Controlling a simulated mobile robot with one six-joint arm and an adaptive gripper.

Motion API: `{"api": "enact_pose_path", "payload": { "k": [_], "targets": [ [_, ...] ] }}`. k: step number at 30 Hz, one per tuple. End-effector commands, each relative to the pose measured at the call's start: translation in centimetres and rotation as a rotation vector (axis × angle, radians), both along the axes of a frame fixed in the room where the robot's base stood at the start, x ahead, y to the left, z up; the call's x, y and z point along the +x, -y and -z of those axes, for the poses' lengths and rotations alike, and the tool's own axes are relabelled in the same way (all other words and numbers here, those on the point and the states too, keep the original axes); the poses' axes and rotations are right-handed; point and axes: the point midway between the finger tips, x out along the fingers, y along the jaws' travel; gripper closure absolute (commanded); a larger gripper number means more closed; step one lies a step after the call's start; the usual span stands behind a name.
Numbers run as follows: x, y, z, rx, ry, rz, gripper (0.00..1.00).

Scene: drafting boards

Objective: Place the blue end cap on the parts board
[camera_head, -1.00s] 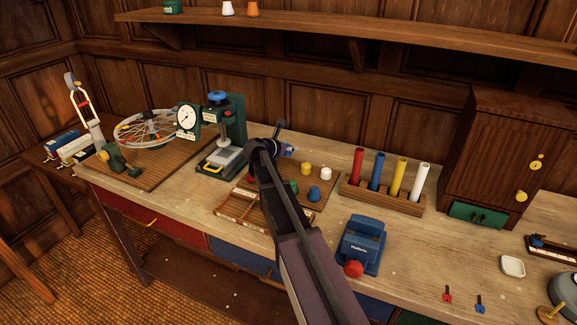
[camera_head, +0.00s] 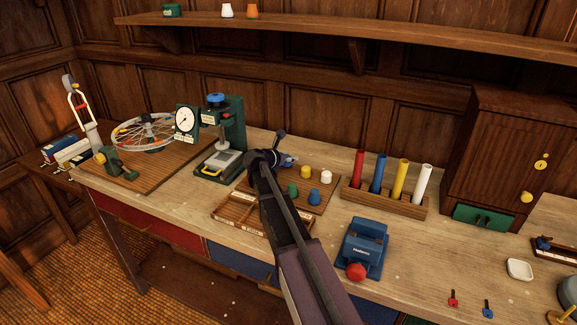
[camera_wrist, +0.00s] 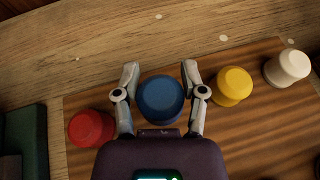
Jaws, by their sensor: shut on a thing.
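My gripper (camera_wrist: 160,92) is shut on a blue end cap (camera_wrist: 160,99), with one finger on each side of it. In the head view, the held cap (camera_head: 287,161) shows small beside the gripper, over the back part of the brown parts board (camera_head: 324,205). In the wrist view, the cap is over the striped wood of the board (camera_wrist: 255,135), between a red cap (camera_wrist: 91,128) and a yellow cap (camera_wrist: 231,86). A white cap (camera_wrist: 287,67) is farther right. I cannot tell whether the held cap touches the board.
A green cap (camera_head: 292,189) and another blue cap (camera_head: 314,197) stand at the board's front. A divided wooden tray (camera_head: 233,210) lies left, and a rack of coloured tubes (camera_head: 384,199) right. A green press (camera_head: 230,125) stands behind left; a blue punch (camera_head: 364,247) is in front.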

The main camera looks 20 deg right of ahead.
Motion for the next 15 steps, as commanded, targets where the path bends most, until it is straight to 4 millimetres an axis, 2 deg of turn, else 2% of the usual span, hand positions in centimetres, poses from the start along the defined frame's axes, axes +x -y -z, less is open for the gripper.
{"api": "enact_pose_path", "payload": {
  "k": [1,6,15],
  "targets": [
    [0.0,0.0,0.9,0.000,0.000,0.000,0.94],
    [0.0,0.0,2.1,0.000,0.000,0.000,0.94],
    [0.0,-0.1,2.6,0.000,0.000,-0.001,0.94]
  ]
}}
